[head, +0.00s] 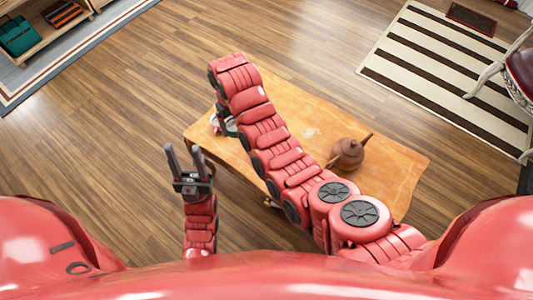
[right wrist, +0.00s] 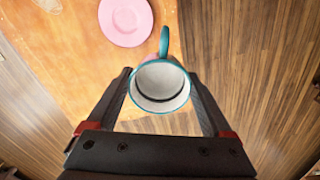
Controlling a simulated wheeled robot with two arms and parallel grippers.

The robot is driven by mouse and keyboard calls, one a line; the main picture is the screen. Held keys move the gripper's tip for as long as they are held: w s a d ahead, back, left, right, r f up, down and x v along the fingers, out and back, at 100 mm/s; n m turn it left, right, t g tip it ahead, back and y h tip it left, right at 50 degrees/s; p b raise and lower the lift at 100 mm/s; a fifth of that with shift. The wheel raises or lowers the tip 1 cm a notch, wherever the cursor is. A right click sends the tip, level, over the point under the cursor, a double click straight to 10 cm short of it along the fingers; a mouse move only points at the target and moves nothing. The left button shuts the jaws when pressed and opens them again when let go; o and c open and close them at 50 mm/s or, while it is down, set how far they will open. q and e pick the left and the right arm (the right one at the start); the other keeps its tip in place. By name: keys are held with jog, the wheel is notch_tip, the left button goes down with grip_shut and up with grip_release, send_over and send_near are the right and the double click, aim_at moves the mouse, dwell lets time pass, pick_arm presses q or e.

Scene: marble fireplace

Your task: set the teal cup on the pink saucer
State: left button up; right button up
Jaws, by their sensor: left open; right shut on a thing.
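The teal cup (right wrist: 160,88) is between the fingers of my right gripper (right wrist: 159,76), which is shut on it. In the right wrist view I look into its pale inside; its teal rim faces the camera and its handle points up the picture. The pink saucer (right wrist: 124,22) lies on the table beyond the cup, up and to the left, with nothing on it. In the head view my right arm hides most of the cup and saucer. My left gripper (head: 188,160) is open and empty, left of the table's front edge.
Wood floor surrounds the table; a striped rug (head: 440,60) and a chair (head: 515,75) are at right.

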jog(key=s+f+n+b, duration=0.1)
jog(key=s+f+n, duration=0.2)
jog(key=s+f, duration=0.75)
jog(key=w+d, duration=0.3)
jog(key=w, duration=0.1)
jog(key=w+d+f+b, duration=0.1)
jog(key=w+d, duration=0.2)
jog(key=w+d+b, duration=0.1)
jog(key=w+d, duration=0.3)
jog(key=shift+w+f, duration=0.3)
jog(key=shift+f, duration=0.1)
jog(key=shift+d+f, duration=0.1)
jog(key=shift+f, duration=0.05)
notch_tip(320, 180, down, 2)
jog(key=shift+f, duration=0.2)
jog(key=shift+w+f, duration=0.1)
jog(key=shift+f, duration=0.3)
jog(key=shift+f, duration=0.1)
